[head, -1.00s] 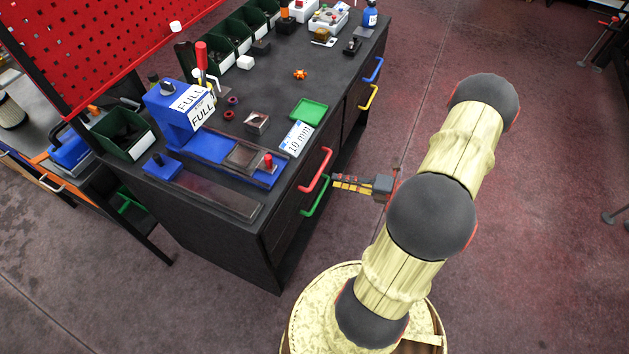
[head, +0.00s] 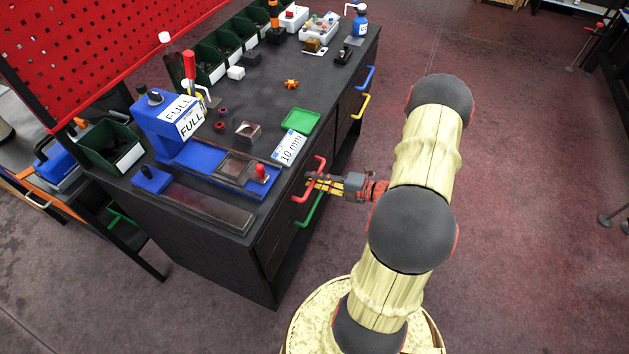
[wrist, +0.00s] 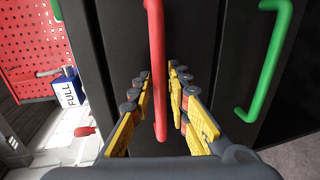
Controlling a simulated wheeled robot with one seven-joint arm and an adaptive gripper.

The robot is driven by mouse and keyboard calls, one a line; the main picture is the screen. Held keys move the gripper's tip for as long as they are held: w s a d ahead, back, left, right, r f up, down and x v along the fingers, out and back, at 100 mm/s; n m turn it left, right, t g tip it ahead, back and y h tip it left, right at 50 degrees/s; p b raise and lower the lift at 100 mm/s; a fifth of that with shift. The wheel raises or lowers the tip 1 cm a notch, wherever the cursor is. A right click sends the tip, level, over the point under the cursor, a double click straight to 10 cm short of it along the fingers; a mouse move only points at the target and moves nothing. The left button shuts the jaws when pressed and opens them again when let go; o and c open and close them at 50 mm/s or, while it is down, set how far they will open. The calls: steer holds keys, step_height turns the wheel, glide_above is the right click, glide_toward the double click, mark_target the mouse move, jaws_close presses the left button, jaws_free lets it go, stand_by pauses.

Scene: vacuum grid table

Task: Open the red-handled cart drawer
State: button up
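The red handle (head: 302,197) is a bar on the dark cart's near drawer front. In the wrist view, the red handle (wrist: 156,60) runs down the middle, between the two yellow-and-black fingers. My gripper (head: 313,183) is level with the handle in the head view, partly covering it. In the wrist view my gripper (wrist: 160,76) is open, with one finger on each side of the bar and a visible gap to both. The drawer (wrist: 120,40) appears shut. Whether the fingertips touch the drawer front cannot be told.
A green handle (head: 309,209) sits just below the red one; it also shows at right in the wrist view (wrist: 268,65). Yellow (head: 361,106) and blue (head: 366,78) handles are farther along. The tabletop (head: 215,222) holds several items.

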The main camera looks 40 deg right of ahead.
steer(key=shift+c, duration=1.2)
jaws_close()
